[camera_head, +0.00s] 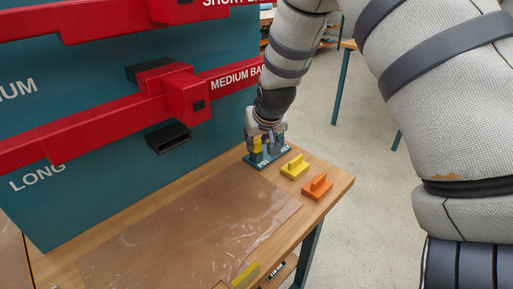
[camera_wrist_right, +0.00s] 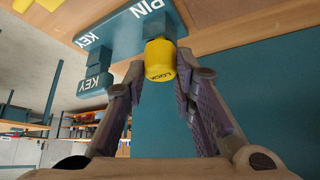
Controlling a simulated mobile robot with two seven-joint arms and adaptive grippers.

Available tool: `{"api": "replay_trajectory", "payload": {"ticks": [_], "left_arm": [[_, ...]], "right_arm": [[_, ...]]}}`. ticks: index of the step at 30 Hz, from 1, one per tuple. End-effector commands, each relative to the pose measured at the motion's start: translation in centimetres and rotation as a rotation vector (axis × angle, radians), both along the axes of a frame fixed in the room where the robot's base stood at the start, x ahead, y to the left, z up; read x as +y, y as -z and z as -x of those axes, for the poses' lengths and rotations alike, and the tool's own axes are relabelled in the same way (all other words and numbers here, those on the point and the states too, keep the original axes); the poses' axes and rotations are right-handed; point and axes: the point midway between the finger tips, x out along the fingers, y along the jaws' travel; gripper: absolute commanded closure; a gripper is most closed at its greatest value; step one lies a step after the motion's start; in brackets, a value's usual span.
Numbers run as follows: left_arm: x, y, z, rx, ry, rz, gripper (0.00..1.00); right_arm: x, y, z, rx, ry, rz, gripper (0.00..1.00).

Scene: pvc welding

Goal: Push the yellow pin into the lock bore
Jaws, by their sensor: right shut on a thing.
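The yellow pin (camera_wrist_right: 160,60), marked LOCK, is between the fingertips of my right gripper (camera_wrist_right: 162,75), which is shut on it. It also shows as a small yellow patch in the head view (camera_head: 257,143). The pin is at the teal holder (camera_wrist_right: 125,32), beside the word PIN; I cannot tell if it is still seated there. In the head view the gripper (camera_head: 266,138) is low over the holder (camera_head: 268,160) at the table's back corner. My left gripper is not in view. I cannot make out the lock bore for certain.
A teal panel (camera_head: 105,75) with red bars, including the medium bar (camera_head: 165,93), stands at left. A yellow piece (camera_head: 294,168) and an orange piece (camera_head: 316,187) lie near the holder on the wooden table (camera_head: 335,184). A clear sheet (camera_head: 190,230) covers the table's middle.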

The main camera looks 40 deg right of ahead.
Motion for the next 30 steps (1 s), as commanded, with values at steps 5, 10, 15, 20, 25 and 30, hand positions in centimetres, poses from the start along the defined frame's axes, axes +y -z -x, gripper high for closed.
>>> {"api": "replay_trajectory", "payload": {"ticks": [5,10,15,20,25,30], "left_arm": [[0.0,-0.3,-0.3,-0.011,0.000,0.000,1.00],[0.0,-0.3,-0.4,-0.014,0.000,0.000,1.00],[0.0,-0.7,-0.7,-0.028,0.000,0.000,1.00],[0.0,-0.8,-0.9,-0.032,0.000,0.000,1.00],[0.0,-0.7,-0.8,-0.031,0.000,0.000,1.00],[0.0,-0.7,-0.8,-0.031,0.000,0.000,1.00]], "right_arm": [[0.0,-0.5,0.0,-0.002,-0.001,0.000,1.00],[0.0,-0.6,0.0,-0.001,0.000,0.000,1.00],[0.0,-1.7,-0.1,-0.006,0.000,0.001,1.00],[0.0,-2.7,-0.1,-0.005,-0.001,0.001,1.00],[0.0,-3.5,0.0,-0.001,0.000,0.000,1.00],[0.0,-3.5,0.0,0.000,0.000,0.000,1.00]]}}
